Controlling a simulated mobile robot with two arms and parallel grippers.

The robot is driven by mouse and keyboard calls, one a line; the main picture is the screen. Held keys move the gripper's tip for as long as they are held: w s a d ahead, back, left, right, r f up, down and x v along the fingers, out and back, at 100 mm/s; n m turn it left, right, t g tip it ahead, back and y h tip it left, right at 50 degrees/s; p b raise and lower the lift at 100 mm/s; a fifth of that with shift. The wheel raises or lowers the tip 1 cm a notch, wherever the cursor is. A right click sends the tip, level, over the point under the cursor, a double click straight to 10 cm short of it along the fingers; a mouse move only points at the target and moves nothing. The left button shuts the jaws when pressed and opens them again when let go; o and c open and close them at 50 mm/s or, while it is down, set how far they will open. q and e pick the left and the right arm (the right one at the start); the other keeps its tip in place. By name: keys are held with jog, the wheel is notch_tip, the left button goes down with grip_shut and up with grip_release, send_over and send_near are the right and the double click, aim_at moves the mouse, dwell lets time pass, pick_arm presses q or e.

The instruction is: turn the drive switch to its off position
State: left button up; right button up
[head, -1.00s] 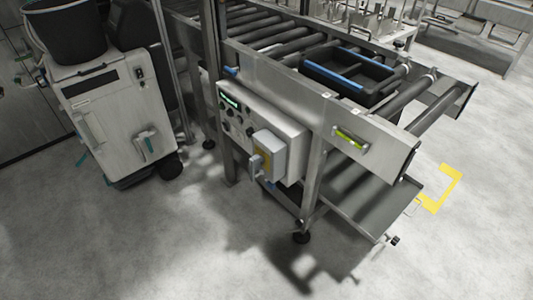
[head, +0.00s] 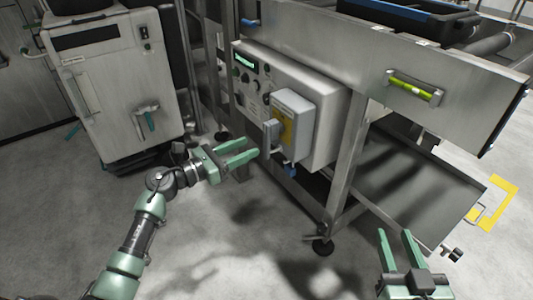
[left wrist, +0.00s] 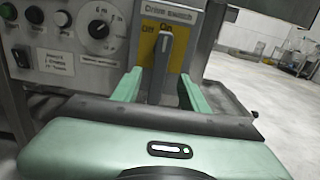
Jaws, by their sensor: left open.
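The drive switch is a grey lever (head: 271,135) on a yellow plate, on the front of a grey box on the machine's control panel. In the left wrist view the lever appears between the fingers; contact is unclear. My right gripper (head: 395,235) is open and empty at the lower right.
The panel (head: 250,82) has knobs and a small display beside the switch box. A steel leg (head: 345,175) stands right of it. A roller conveyor with a dark tray (head: 425,18) lies above. A grey cabinet (head: 115,85) stands left. The floor in front is clear.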

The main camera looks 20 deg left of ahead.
aim_at(265, 140)
pick_arm(q)
jog(key=x, duration=0.7)
jog(key=shift+r+b, duration=0.1)
jog(key=shift+b, duration=0.25)
jog(key=shift+w+d, duration=0.25)
jog(key=shift+w, duration=0.1)
grip_shut()
pick_arm(e)
jog(key=r+t, duration=0.2)
jog(key=r, duration=0.1)
jog(key=r+y, duration=0.1)
jog(key=r, duration=0.1)
jog(key=shift+w+a+t, duration=0.1)
jog(key=shift+a+t, duration=0.25)
jog(key=shift+t, duration=0.05)
